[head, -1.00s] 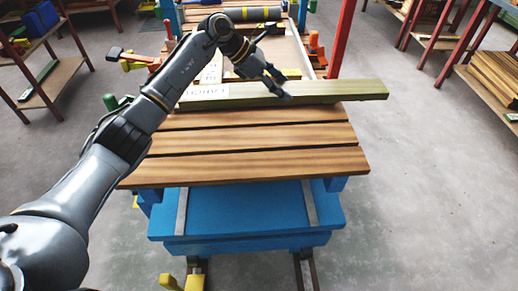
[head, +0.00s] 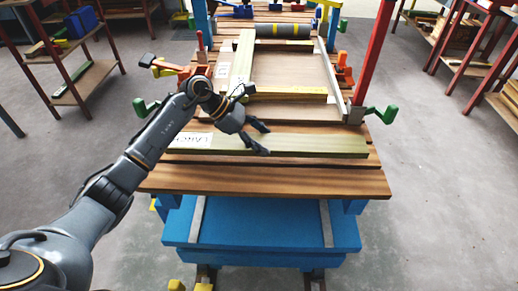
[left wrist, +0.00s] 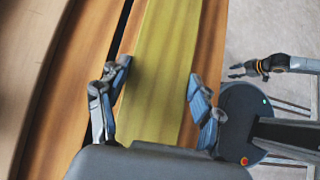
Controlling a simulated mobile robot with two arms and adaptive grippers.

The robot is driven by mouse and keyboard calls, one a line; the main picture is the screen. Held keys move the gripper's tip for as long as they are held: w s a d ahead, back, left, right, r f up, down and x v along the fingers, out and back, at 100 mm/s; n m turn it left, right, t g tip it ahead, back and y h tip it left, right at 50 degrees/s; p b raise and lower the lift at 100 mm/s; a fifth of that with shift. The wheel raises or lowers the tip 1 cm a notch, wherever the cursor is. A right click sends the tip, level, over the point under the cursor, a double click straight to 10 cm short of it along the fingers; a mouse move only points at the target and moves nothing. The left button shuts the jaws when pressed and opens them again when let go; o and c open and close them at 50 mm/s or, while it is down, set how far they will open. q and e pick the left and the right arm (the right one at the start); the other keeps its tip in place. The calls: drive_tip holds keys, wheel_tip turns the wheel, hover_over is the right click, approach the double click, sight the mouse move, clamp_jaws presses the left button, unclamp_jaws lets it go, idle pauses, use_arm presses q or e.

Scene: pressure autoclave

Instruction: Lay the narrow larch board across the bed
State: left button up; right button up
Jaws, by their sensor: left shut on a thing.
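The narrow larch board (head: 310,145) is a pale greenish-yellow plank with a white label at its left end. It lies crosswise along the brown slatted bed (head: 290,180), on or just above the slats; any small gap cannot be told. My left gripper (head: 258,140) is at the board's middle, shut on it. In the left wrist view its fingers (left wrist: 158,95) straddle the board (left wrist: 160,60), one along each long edge. My right gripper (left wrist: 240,70) shows only in the left wrist view, off to the side and away from the bed; its jaws are too small to judge.
Orange clamps (head: 180,70) and green handles (head: 382,114) stick out at the sides. A red post (head: 369,50) stands at right. Side shelves flank open floor.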

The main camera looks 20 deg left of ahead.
sight(231, 142)
use_arm(q)
drive_tip(key=shift+s+a+f, duration=0.15)
drive_tip(key=shift+f, duration=0.1)
drive_tip(key=shift+a+f, duration=0.1)
drive_tip(key=shift+f, duration=1.5)
drive_tip(key=o, duration=1.7)
drive_tip(key=shift+s+f, duration=0.1)
drive_tip(key=shift+f, duration=0.05)
drive_tip(key=shift+o, duration=0.2)
use_arm(e)
drive_tip(key=shift+w+r, duration=0.15)
use_arm(q)
drive_tip(key=v, duration=1.1)
drive_tip(key=shift+a, duration=0.1)
drive_tip(key=shift+s+a+r, duration=0.15)
drive_tip(key=shift+a+r, duration=0.2)
drive_tip(key=shift+r, duration=0.1)
use_arm(e)
drive_tip(key=shift+f, duration=0.3)
drive_tip(key=shift+s, duration=0.2)
